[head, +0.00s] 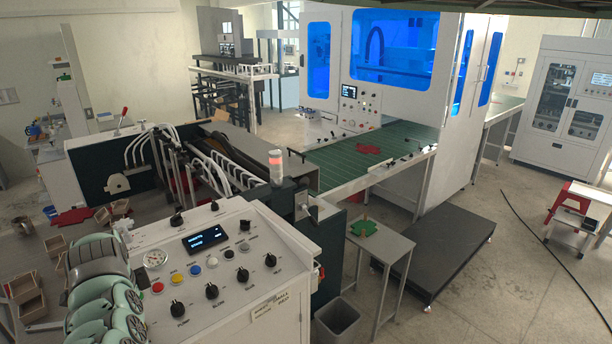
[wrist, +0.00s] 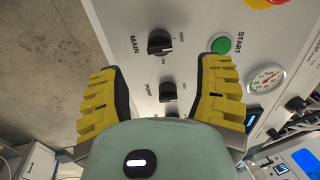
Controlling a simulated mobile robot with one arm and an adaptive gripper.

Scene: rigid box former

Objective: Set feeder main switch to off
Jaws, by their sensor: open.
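The feeder main switch (wrist: 160,42) is a black rotary knob beside the label MAIN on a light grey panel, with small position marks around it. Its handle lies roughly crosswise in the wrist view, but I cannot tell for sure which mark it points to. My gripper (wrist: 160,72) is open, its two yellow-padded fingers spread either side of the knob column, and nothing is held. The main switch shows between and a little beyond the fingertips, apart from both. In the head view the control panel (head: 222,248) stands in front, and my arm covers its left end.
A second black knob (wrist: 168,92) sits between the fingers, close to the main switch. A green START button (wrist: 221,44), a red emergency stop (wrist: 262,3) and a round gauge (wrist: 266,82) lie to the right. More knobs, buttons and a small display (head: 207,240) crowd the panel.

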